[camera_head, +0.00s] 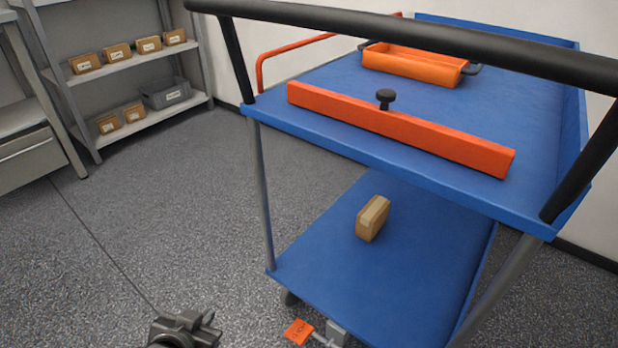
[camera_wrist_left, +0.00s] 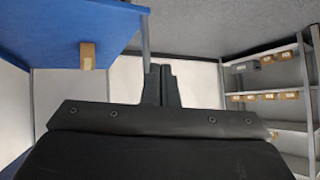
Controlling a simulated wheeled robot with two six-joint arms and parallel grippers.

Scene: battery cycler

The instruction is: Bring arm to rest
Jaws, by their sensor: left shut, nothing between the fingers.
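My left gripper (camera_head: 203,326) shows at the bottom edge of the head view, low over the grey floor and to the left of the blue cart. Its two dark fingers are together and empty; they also show in the left wrist view (camera_wrist_left: 160,84). It is apart from the cart and touches nothing that I can see. Most of the left arm is out of the picture. My right gripper is in neither view.
The blue cart (camera_head: 300,285) fills the right side, with a black handle (camera_head: 430,40), orange bar (camera_head: 395,128) and orange tray (camera_head: 415,68). A cardboard box (camera_head: 372,218) stands on its lower deck. Shelves (camera_head: 140,60) hold boxes at back left. Floor between is clear.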

